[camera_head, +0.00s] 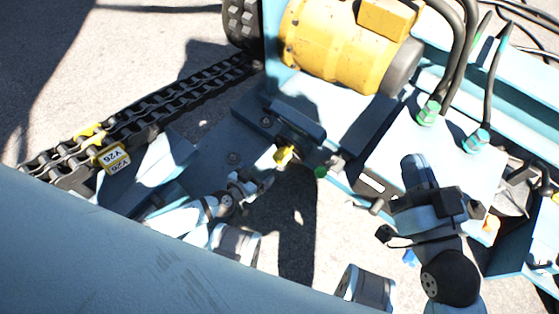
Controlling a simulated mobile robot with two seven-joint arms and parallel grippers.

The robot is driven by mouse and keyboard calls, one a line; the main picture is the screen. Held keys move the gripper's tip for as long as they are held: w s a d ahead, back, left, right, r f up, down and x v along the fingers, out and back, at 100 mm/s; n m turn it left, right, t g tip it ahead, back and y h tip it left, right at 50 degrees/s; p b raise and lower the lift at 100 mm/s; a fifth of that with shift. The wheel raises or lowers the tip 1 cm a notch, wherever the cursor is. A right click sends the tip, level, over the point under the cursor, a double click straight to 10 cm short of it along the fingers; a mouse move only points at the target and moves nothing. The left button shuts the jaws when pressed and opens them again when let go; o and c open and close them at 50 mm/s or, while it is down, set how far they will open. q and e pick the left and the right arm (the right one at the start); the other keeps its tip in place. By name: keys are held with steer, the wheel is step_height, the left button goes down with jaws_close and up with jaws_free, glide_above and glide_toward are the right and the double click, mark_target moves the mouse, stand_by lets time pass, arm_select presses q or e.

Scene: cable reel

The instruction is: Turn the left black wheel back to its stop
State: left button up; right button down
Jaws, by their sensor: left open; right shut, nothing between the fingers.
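A black wheel with a treaded rim (241,22) shows at the top, left of the yellow motor, cut off by the frame edge. I cannot tell whether it is the wheel the task names; no black handwheel shows clearly. My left gripper (260,183) is open and empty, just below and left of a small yellow knob (284,155) on the blue frame. A green knob (321,172) with a dark part beside it is to its right. My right gripper (415,172) is shut and empty in front of the pale blue box; its fingertips are hard to make out.
The yellow motor (338,45) sits on the blue frame. A black cable chain (165,98) with yellow tags runs at the left. Black hoses with green fittings (428,112) enter the pale blue box (395,145). Open concrete ground (60,60) lies at the upper left.

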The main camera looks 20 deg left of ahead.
mark_target(277, 160)
arm_select(q)
steer(key=shift+m, duration=0.6)
steer(key=b+x, duration=0.2)
steer(key=x, duration=0.2)
steer(key=f+b+x, duration=0.1)
steer(key=b+x, duration=0.1)
steer(key=x, duration=0.2)
steer(key=b+x, duration=0.2)
steer(key=x, duration=0.2)
steer(key=shift+a+f, duration=0.1)
steer(key=shift+f, duration=0.3)
steer(key=shift+w+f+b, duration=0.1)
steer(key=shift+w+b, duration=0.25)
arm_select(e)
step_height(277, 160, down, 8)
steer(key=n+g, duration=0.1)
steer(key=g, duration=0.1)
steer(key=shift+w+n+g, duration=0.3)
steer(key=shift+n+g, duration=0.1)
steer(key=shift+a+r, duration=0.1)
